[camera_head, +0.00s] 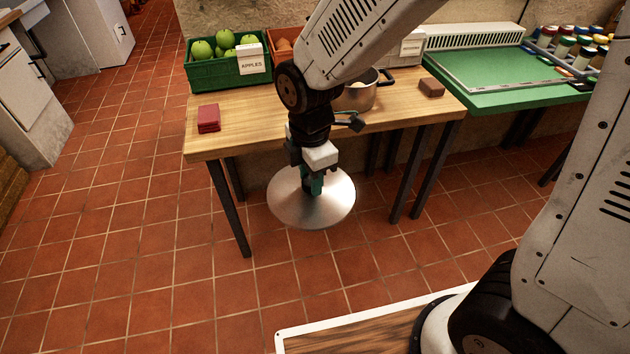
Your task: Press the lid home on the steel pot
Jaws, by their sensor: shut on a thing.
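My gripper (314,184) is shut on the lid (328,208), a round, shiny steel disc. It holds the lid in the air in front of the wooden table's front edge, above the tiled floor. The gripper's fingers cover the middle of the lid, so its knob is hidden. The steel pot (355,97) stands on the table behind my arm. My arm hides its left part, and its open top shows something pale inside. The lid is apart from the pot, nearer the camera and lower in the picture.
The wooden table (245,125) bears a green crate of apples (205,77), an orange crate (283,36), a dark red block (208,118) and a brown block (431,87). A green table (490,98) with several jars (568,47) adjoins at right. The tabletop left of my arm is mostly clear.

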